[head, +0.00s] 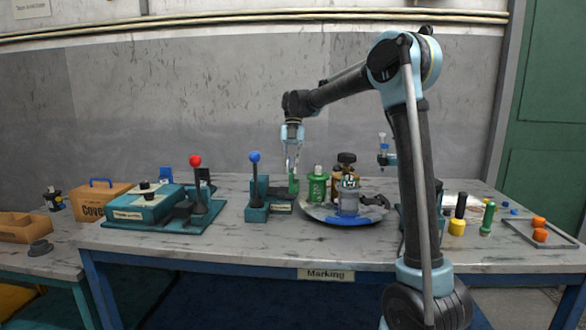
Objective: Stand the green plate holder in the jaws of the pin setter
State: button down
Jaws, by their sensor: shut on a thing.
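My gripper (293,172) points straight down above the back middle of the table. It is shut on a slim green piece (294,186), which looks like the green plate holder and hangs upright below the fingers. A teal device with a blue-knobbed lever (256,197) stands just left of it and may be the pin setter; its label is too small to read. The green piece is at the right end of this device, near its low dark part (281,207). I cannot tell whether it touches it, and no jaws can be made out.
A round grey tray (318,212) with a green bottle (318,186) and other containers is close on the right. A teal machine with a red-knobbed lever (197,190) stands left. A green-topped peg (488,218) and orange parts are far right. The front table strip is clear.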

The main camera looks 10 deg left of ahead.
jog(key=c, duration=1.6)
grip_release()
jog(key=shift+o, duration=0.2)
jog(key=shift+r, duration=0.1)
jog(key=shift+r, duration=3.45)
jog(key=shift+s, duration=0.1)
